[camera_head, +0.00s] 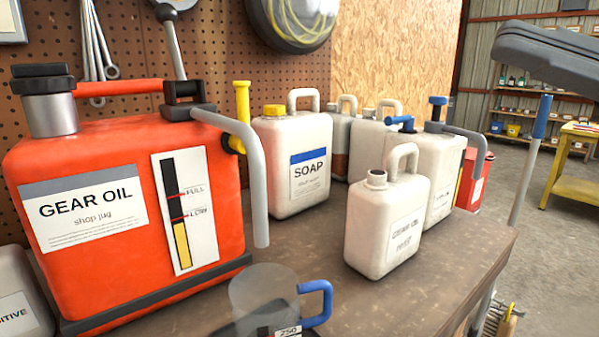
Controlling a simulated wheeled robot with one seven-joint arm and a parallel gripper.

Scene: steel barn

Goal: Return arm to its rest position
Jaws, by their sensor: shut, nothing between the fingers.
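My gripper is not in view, and no part I can surely call my arm shows. The red gear oil jug (105,255) stands large at the left of the workbench, with a curved grey spout on its right and a level gauge on its front. A clear measuring cup (262,290) with a blue handle is in front of it at the bottom edge, partly cut off. A white soap jug (285,180) with a yellow cap stands behind. A white open-necked jug (378,245) stands nearer the bench's right edge.
The workbench (450,268) is bare around the front white jug. More white jugs (440,165) and a red can (476,185) crowd its back right. Open floor (560,260) and a yellow table (575,175) lie beyond.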

